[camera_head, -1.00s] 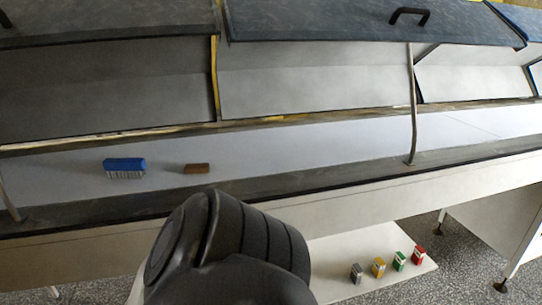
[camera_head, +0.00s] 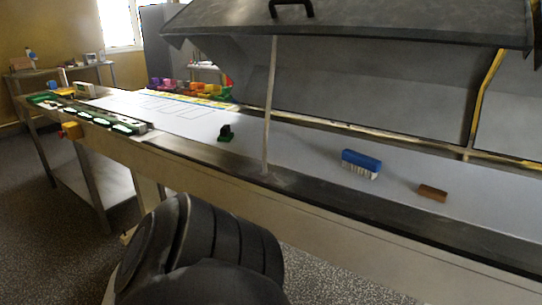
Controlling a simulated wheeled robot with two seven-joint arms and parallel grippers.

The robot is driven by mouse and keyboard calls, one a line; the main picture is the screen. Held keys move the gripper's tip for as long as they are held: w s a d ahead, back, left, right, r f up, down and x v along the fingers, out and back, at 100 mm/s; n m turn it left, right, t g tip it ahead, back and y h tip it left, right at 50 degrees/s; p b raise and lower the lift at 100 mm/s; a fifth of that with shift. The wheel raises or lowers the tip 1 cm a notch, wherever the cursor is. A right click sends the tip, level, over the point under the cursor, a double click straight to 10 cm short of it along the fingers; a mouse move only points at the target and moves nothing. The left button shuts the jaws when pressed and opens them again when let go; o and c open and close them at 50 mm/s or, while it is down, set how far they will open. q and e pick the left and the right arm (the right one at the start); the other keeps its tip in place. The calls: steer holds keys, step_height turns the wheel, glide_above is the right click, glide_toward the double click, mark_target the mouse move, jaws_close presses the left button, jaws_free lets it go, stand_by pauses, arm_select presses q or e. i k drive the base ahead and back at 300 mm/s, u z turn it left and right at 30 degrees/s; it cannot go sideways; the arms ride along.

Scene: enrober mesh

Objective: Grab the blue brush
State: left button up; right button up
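The blue brush (camera_head: 361,161) lies on the pale belt of the long machine, right of the middle of the head view, with its light bristles facing the near side. A small brown block (camera_head: 432,193) lies on the belt to its right. A dark link of my own arm fills the lower left of the view, apart from the brush. Neither of my grippers is in view.
A thin upright rod (camera_head: 270,105) holds up the dark hood (camera_head: 350,22) left of the brush. A dark edge rail (camera_head: 330,205) runs along the belt's near side. A small dark green object (camera_head: 226,133) stands further left on the belt.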

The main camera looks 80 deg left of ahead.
mark_target(370, 167)
steer(key=u, duration=2.4)
